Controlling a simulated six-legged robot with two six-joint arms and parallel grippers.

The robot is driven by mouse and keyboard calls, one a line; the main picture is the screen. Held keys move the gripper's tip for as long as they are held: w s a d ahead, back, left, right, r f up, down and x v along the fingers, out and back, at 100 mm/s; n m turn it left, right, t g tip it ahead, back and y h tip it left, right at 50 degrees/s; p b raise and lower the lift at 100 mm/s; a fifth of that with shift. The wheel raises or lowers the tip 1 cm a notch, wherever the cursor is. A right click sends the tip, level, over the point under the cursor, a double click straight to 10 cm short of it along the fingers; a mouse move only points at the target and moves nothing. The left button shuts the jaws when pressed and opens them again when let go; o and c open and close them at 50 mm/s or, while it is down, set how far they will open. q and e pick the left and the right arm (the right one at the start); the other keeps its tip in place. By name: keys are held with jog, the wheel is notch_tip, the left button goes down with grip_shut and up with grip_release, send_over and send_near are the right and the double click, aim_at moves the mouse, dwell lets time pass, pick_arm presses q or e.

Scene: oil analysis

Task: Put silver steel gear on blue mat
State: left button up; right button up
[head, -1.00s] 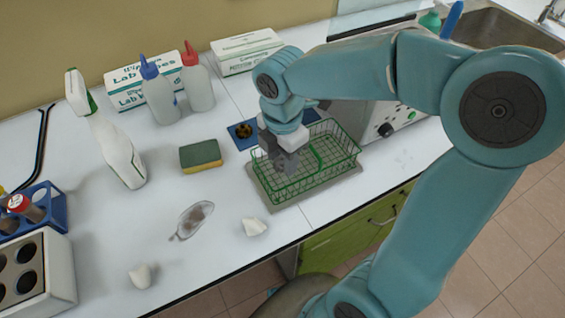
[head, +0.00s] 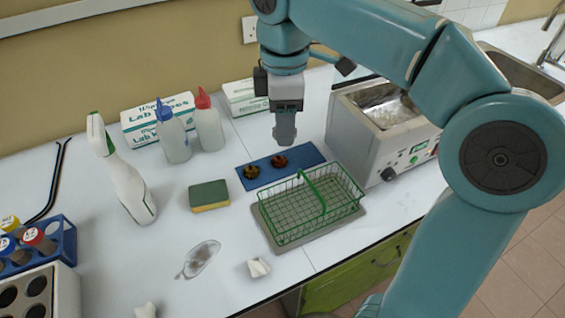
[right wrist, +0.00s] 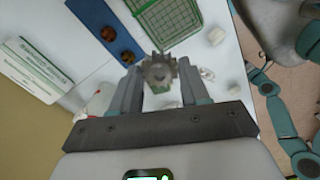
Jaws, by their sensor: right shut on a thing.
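The silver steel gear (right wrist: 158,70) is between the fingertips of my right gripper (right wrist: 152,88) in the right wrist view. In the head view my right gripper (head: 285,140) is shut, points down and appears just behind the blue mat (head: 309,156); the gear is not clearly seen there. The mat also shows in the right wrist view (right wrist: 91,12), below the gripper. A dark brassy gear (head: 251,172) and a reddish-brown gear (head: 279,161) lie on the mat. My left gripper is not in view.
A green wire basket (head: 335,205) stands on a grey tray in front of the mat. A metal bath (head: 360,138) stands to its right. A sponge (head: 209,195) lies left, and bottles (head: 208,125) and boxes stand behind. The mat's right part is clear.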

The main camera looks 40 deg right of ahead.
jog(key=w+d+r+m+p, duration=0.2)
jog(key=w+d+m, duration=0.5)
jog(key=m, duration=0.1)
jog(key=m+p, duration=0.2)
jog(key=m, duration=0.1)
send_over(300, 157)
notch_tip(300, 157, down, 7)
notch_tip(300, 157, down, 14)
jog(key=shift+d+r+b, duration=0.1)
jog(key=shift+b, duration=0.55)
jog(key=shift+w+f, duration=0.1)
jog(key=shift+f, duration=2.35)
